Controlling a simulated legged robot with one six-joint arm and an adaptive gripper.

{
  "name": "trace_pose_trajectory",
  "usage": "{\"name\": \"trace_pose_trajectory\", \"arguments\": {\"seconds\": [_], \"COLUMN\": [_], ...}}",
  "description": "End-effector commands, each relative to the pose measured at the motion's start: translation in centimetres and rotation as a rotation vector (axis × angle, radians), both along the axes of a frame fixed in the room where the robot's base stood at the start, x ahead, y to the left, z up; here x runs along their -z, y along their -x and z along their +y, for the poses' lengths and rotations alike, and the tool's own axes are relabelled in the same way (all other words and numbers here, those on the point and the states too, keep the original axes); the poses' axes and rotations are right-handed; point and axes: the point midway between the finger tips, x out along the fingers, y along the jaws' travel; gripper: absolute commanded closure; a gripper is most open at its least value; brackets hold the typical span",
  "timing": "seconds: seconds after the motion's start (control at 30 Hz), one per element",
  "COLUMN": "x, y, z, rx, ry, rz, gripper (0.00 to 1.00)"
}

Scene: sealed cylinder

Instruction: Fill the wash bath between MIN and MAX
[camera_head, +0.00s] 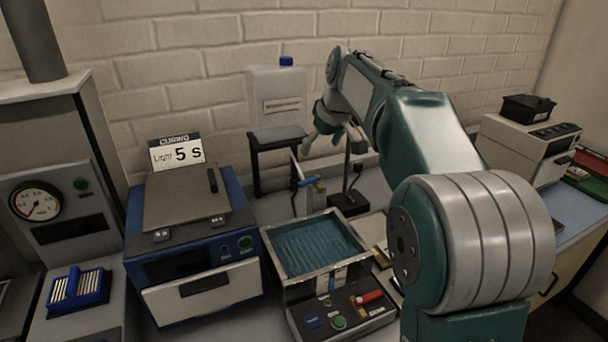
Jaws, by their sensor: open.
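The wash bath (268,268) is an open metal tank in the middle of the bench. Bluish liquid (315,246) with a rippled surface shows inside it. MIN and MAX marks cannot be read at this size. A pale canister (278,88) with a blue cap stands on a dark stand behind the bath. A tap with a blue lever (304,183) is between the canister and the bath. My gripper (322,140) is open and empty, just right of the canister and above the tap. Its fingertips are small and partly unclear.
A control panel (342,316) with a green button and red handle is in front. A gauge cabinet (50,180) is far left. A pale machine (530,145) stands at the right.

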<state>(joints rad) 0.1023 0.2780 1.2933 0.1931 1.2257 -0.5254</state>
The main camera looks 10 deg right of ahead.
Motion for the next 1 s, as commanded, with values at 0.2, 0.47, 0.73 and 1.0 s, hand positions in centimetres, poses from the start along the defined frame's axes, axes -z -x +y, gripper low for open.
{"name": "trace_pose_trajectory", "arguments": {"seconds": [0.2,0.47,0.73,1.0], "x": [2.4,6.9,9.7,9.9], "y": [-0.9,-2.6,-3.7,-3.8], "z": [0.2,1.1,1.5,1.5], "rx": [0.000,-0.001,0.000,0.000], "ry": [-0.002,-0.001,0.000,0.000], "rz": [0.004,0.005,0.001,0.000], "gripper": [0.00,0.00,0.00,0.00]}}
